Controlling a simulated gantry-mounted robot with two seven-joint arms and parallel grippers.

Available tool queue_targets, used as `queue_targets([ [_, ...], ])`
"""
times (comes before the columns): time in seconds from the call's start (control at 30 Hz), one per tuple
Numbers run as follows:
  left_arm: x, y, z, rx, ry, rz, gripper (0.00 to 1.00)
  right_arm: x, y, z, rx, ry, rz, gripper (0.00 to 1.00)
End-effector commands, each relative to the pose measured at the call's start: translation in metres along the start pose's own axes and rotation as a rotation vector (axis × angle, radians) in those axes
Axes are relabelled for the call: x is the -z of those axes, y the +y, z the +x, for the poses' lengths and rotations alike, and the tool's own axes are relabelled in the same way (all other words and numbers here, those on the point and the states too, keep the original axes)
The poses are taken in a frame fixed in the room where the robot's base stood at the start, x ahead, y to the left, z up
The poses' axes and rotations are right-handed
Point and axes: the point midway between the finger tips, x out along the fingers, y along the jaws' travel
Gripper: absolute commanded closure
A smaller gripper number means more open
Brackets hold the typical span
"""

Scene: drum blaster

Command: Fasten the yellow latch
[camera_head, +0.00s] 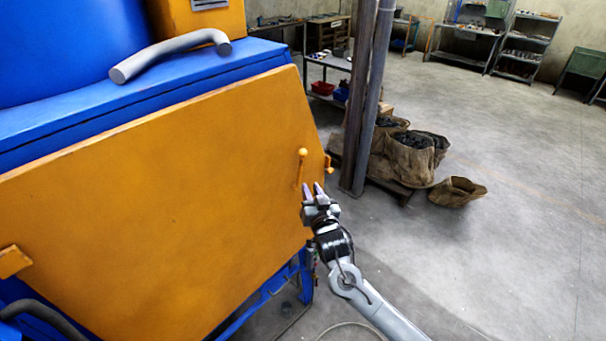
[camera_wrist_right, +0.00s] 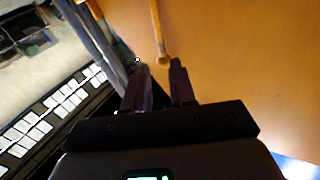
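The yellow latch (camera_head: 301,168) is a thin rod with a round knob, near the right edge of the big yellow door panel (camera_head: 165,205) of the blue machine. It stands about upright with its knob at the top. I cannot tell the exact gap to the latch. My left gripper is not in view.
A small yellow catch piece (camera_head: 328,164) sticks out at the door's right edge. Grey posts (camera_head: 361,100) and brown sacks (camera_head: 410,157) stand behind it to the right. A grey curved handle (camera_head: 170,54) sits on the blue top.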

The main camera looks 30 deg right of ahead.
Motion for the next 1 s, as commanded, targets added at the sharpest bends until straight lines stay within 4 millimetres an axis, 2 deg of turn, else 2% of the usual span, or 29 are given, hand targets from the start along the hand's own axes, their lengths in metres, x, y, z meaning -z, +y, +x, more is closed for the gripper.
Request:
queue_targets([
  [0.6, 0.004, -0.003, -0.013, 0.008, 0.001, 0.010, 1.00, 0.001, 0.000, 0.084, -0.001, -0.002, -0.001, 0.75],
  [0.8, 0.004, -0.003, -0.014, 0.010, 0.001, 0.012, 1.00, 0.001, -0.001, 0.098, 0.000, -0.002, 0.001, 0.75],
  [1.0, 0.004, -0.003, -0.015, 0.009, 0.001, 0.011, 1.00, 0.000, -0.001, 0.102, 0.001, -0.002, 0.000, 0.75],
])
